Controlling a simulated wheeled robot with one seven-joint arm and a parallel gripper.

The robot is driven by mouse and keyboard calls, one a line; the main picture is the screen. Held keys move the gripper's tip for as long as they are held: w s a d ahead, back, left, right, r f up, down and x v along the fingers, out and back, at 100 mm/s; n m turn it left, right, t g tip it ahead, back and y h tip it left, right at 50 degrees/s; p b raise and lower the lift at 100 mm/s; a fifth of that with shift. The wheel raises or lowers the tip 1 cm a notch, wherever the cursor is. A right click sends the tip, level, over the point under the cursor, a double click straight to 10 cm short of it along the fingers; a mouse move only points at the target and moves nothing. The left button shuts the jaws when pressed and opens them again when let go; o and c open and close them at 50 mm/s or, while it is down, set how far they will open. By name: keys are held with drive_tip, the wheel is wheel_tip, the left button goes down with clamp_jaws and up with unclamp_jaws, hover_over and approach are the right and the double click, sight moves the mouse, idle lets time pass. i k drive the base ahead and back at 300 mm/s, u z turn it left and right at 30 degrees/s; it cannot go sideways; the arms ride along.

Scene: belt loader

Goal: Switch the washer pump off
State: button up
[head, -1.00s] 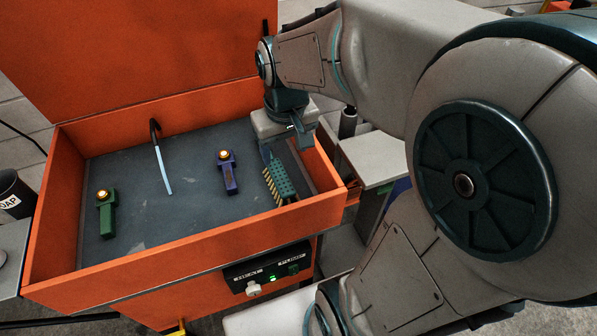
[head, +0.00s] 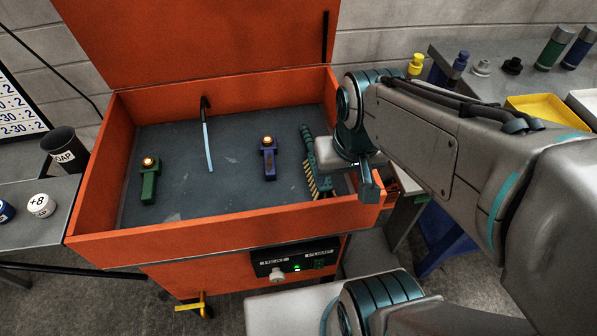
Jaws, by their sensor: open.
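The washer is an orange open tub (head: 180,229) with a raised lid, in the middle of the head view. On its front is a black control panel (head: 296,259) with two labels, the right one seeming to read PUMP. Under that label is a small dark green switch (head: 319,264); its position is too small to tell. A white knob (head: 277,275) is under the left label. My gripper (head: 366,188) is open and empty at the tub's right wall, above and right of the panel. Part of its jaws is hidden.
In the tub are a brush (head: 310,163), a blue part (head: 269,160), a green part (head: 149,183) and a spout (head: 207,135). A side table with a cup (head: 65,150) stands left. A grey bench with bottles and a yellow tray (head: 545,110) is back right.

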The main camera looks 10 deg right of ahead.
sight(319, 263)
drive_tip(key=z, duration=0.25)
drive_tip(key=k, duration=0.95)
drive_tip(key=u, duration=0.25)
